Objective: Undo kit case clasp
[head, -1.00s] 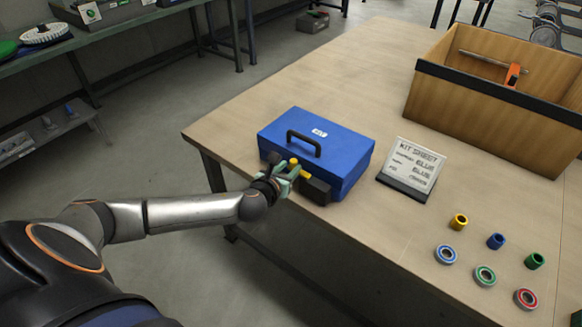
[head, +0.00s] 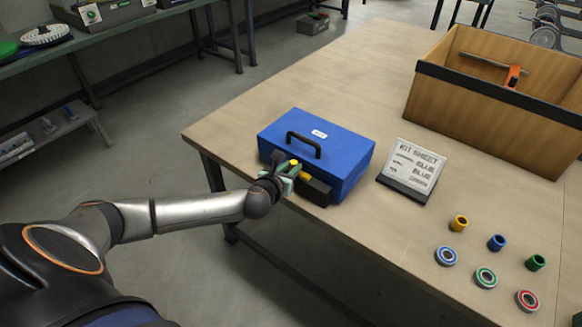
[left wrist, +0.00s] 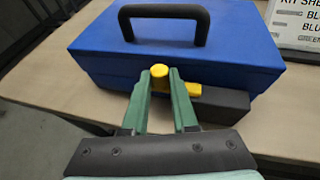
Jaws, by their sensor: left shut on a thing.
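The blue kit case (head: 335,143) stands closed on the wooden table, its black handle (head: 304,143) on the lid. A black block (head: 315,191) sits against its front, with a yellow clasp part (head: 304,176) beside it. My left gripper (head: 291,170) is at the front of the case. In the left wrist view its green fingers (left wrist: 161,98) are shut on the yellow clasp knob (left wrist: 159,71), in front of the blue case (left wrist: 180,55). A yellow piece (left wrist: 193,90) shows to the right of the fingers. My right gripper is not in view.
A kit sheet on a stand (head: 414,170) is right of the case. Several coloured rings and cylinders, including a yellow cylinder (head: 459,223), lie at the lower right. A wooden crate (head: 490,95) stands at the back right. The table's left rear is clear.

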